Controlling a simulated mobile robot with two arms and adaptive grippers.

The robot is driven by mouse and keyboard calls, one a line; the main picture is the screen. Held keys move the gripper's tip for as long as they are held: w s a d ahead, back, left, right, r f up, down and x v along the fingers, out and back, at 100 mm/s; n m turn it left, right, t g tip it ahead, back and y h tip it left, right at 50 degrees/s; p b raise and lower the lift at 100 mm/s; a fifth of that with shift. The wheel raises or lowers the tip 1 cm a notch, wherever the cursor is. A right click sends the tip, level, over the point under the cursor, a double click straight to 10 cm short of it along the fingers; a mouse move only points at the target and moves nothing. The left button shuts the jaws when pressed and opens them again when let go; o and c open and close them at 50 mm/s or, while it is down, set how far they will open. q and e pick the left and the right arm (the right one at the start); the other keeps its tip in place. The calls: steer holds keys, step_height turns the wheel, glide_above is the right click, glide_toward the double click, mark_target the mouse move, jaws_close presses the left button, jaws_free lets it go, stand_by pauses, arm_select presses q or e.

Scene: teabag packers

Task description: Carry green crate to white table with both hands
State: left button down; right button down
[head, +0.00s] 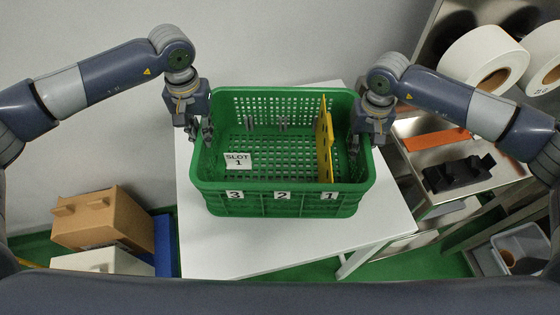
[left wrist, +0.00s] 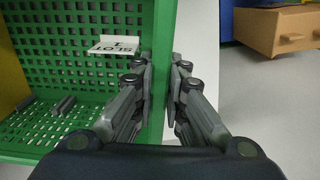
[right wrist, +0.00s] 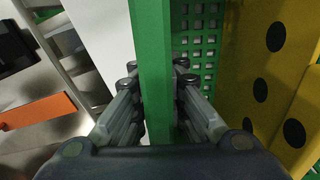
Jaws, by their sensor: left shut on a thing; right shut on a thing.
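The green crate (head: 215,178) is upright over the white table (head: 215,245); I cannot tell whether its base touches the top. Number labels 3, 2 and 1 face me. My left gripper (head: 201,131) is shut on the crate's left wall, and the left wrist view shows that green wall (left wrist: 160,100) between its fingers. My right gripper (head: 365,138) is shut on the right wall, seen between its fingers in the right wrist view (right wrist: 152,40). Inside the crate are a yellow divider (head: 325,145) with dark holes and a white "SLOT 1" card (head: 238,161).
Brown boxes (head: 100,220) stand low at the left. At the right, a metal stand (head: 430,157) carries an orange strip (head: 436,139) and a black part (head: 458,173). Large white rolls (head: 484,60) sit behind it. Bare tabletop shows in front of the crate.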

arm_select(q)
steer(key=c, duration=1.6)
jaws_free()
steer(key=shift+c, duration=0.2)
arm_select(e)
steer(key=c, duration=1.6)
jaws_free()
steer(key=shift+f, duration=0.1)
steer(key=shift+c, duration=0.2)
arm_select(q)
steer(key=shift+r, duration=0.1)
arm_select(e)
step_height(320, 180, up, 12)
steer(key=shift+r, duration=0.1)
arm_select(q)
step_height(320, 180, up, 12)
